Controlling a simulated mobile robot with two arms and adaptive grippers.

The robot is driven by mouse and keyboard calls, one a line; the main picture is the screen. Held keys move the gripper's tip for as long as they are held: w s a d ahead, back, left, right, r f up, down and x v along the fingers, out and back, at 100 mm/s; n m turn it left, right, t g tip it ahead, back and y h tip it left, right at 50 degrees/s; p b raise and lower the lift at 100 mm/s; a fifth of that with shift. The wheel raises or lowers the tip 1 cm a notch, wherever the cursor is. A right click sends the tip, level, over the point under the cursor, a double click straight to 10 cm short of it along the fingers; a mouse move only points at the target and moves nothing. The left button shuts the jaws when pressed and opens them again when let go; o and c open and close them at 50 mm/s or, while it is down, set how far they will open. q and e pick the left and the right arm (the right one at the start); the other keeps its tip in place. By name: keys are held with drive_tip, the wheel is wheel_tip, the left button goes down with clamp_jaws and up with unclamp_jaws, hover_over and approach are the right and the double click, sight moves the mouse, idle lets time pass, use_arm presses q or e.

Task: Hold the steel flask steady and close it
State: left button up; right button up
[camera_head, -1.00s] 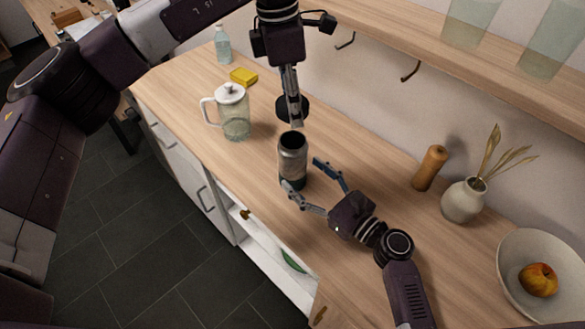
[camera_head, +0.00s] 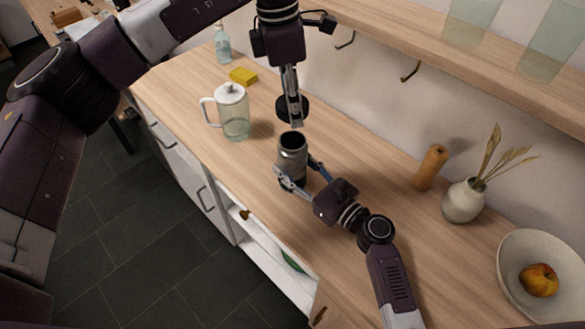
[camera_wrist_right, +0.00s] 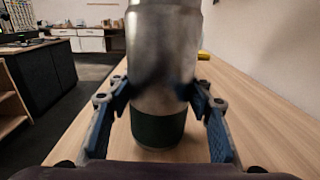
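The steel flask (camera_head: 292,152) stands upright on the wooden counter with its mouth open; its dark base band shows in the right wrist view (camera_wrist_right: 158,128). My right gripper (camera_head: 294,167) has one finger on each side of the flask, low on its body. In the right wrist view both fingertips meet the flask's sides with no clear gap. My left gripper (camera_head: 291,94) points down and is shut on a round black lid (camera_head: 303,108). The lid is above and slightly behind the flask mouth, apart from it. The far fingertip contact is partly hidden.
A glass jug (camera_head: 235,118) with a white lid stands left of the flask. A yellow sponge (camera_head: 243,76) and a bottle (camera_head: 223,47) are behind it. A wooden mill (camera_head: 430,168), a vase (camera_head: 463,201) and a bowl (camera_head: 513,255) stand at right. A shelf (camera_head: 430,30) with hooks runs above.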

drive_tip(key=c, duration=0.9)
use_arm(q)
hover_over(293, 132)
drive_tip(key=s, duration=0.3)
drive_tip(key=shift+w+f, duration=0.15)
drive_tip(key=shift+f, duration=2.35)
drive_tip(key=shift+f, duration=0.85)
drive_tip(key=shift+f, duration=0.6)
use_arm(e)
clamp_jaws()
